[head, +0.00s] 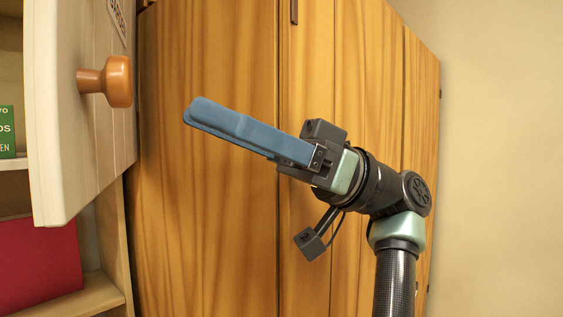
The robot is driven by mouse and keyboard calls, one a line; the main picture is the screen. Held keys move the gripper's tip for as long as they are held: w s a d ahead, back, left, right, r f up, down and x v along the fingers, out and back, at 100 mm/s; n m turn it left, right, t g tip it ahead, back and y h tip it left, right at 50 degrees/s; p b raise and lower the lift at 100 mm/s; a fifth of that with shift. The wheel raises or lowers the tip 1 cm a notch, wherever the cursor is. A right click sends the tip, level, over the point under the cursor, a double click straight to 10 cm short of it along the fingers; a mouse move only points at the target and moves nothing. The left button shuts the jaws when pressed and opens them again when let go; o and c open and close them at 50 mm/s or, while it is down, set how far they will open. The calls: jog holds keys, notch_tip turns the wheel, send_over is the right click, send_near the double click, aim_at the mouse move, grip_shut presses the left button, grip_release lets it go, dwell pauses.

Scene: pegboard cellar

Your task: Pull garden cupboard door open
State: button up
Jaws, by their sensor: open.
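The garden cupboard door (70,150) is a cream panel at the left. It stands swung out from the cupboard, with shelves showing to its left. A round orange-brown wooden knob (118,81) sticks out from its face. A partly cut-off label (118,18) is near the top of the picture. My gripper (190,113) has long blue fingers pointing left towards the door. They are apart from the knob, to its right and a little lower. The fingers overlap from this side, and nothing shows between them; the gripper is open.
A tall orange-brown wooden cabinet (210,220) stands behind my arm. Inside the open cupboard are a green box (7,132) on a shelf and a red item (38,265) lower down. A plain beige wall (500,150) is at the right.

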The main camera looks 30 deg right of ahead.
jog(key=v, duration=0.7)
jog(key=shift+b, duration=0.45)
